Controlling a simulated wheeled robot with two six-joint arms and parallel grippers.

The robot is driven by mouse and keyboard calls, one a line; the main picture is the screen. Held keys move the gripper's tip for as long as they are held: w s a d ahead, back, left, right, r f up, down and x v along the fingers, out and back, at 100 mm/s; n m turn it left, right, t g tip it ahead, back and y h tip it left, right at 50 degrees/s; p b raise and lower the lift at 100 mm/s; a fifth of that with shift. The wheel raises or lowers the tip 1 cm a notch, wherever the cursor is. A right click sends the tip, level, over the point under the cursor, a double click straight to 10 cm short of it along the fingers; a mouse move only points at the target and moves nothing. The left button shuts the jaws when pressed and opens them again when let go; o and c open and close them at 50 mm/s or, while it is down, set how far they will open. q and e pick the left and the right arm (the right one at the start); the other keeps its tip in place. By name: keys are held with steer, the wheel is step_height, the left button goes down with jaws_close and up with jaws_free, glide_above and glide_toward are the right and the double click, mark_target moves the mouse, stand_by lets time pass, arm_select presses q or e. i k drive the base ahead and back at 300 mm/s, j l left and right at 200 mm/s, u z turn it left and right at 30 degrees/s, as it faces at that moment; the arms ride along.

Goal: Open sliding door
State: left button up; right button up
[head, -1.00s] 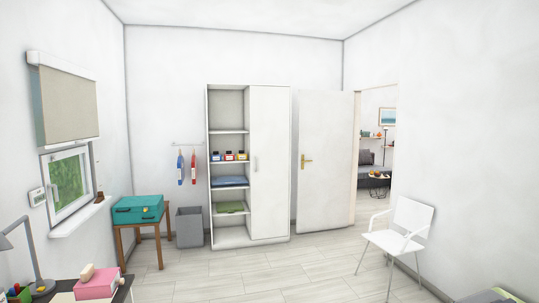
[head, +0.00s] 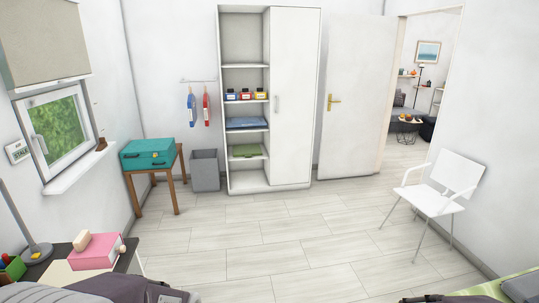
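A tall white cabinet (head: 222,110) stands against the back wall. Its white sliding door (head: 293,100) covers the right half, with a small grey upright handle (head: 277,103) near the panel's left edge. The left half is uncovered and shows shelves with small jars (head: 246,96), blue folded cloth (head: 247,123) and green folded cloth (head: 246,151). What is behind the panel is hidden. Dark grey parts, likely of my arms, show at the bottom edge. Neither gripper can be made out, and nothing of mine is near the cabinet.
A white door (head: 360,110) with a brass handle stands beside an open doorway on the right. A white chair (head: 440,190) stands at right. A teal case (head: 148,155) on a wooden table and a grey bin (head: 204,170) stand left. The floor (head: 270,235) before the cabinet is clear.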

mark_target(295, 33)
steer(key=i+u, duration=0.4)
steer(key=i, duration=2.3)
steer(key=i+z, duration=0.1)
steer(key=i, duration=0.45)
steer(key=i+j+z, duration=0.1)
steer(key=i, duration=0.4)
steer(key=i+j+z, duration=0.15)
steer(key=i, duration=0.4)
steer(key=i+j+z, duration=0.1)
steer(key=i+j, duration=0.2)
steer(key=i, duration=0.2)
steer(key=i+j+z, duration=0.1)
steer(key=i+j, duration=0.15)
steer(key=i, duration=0.25)
